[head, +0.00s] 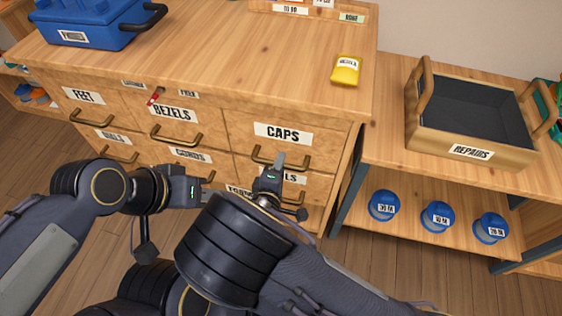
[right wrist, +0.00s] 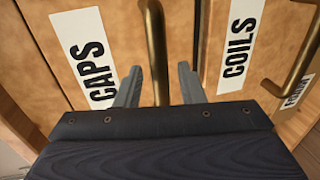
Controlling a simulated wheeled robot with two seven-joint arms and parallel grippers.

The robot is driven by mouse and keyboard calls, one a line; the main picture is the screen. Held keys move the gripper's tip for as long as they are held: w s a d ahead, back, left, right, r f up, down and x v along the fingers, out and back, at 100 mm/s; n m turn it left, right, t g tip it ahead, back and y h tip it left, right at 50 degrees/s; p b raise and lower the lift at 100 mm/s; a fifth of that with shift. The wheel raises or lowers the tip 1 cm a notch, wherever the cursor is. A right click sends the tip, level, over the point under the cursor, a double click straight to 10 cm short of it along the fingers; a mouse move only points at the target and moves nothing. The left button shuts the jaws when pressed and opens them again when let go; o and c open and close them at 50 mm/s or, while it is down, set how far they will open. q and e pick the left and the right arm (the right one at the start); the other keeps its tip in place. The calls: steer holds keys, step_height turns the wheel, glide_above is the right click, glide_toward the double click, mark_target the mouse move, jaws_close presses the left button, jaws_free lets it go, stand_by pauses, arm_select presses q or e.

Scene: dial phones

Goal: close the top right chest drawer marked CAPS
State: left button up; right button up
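The CAPS drawer (head: 320,140) is in the top row at the right end of the wooden chest. Its front looks about flush with its neighbours; I cannot tell whether a small gap remains. Its brass handle (head: 262,161) also shows in the right wrist view (right wrist: 154,45). My right gripper (head: 279,160) is at this handle. In the right wrist view its two fingers are apart, with the handle between them and a gap on each side. My left gripper (head: 208,191) is in front of the lower drawers, left of the right gripper; its finger opening is unclear.
The BEZELS drawer (head: 172,113) has a red tag near its top. The COILS drawer (right wrist: 237,50) is below CAPS. A blue toolbox (head: 95,25) and a yellow item (head: 345,71) are on the chest top. A REPAIRS tray (head: 470,152) stands on the bench at right, above several blue jars.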

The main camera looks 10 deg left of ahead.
steer(key=p+v, duration=0.1)
steer(key=v, duration=0.5)
steer(key=shift+s, duration=0.15)
steer(key=shift+r, duration=0.1)
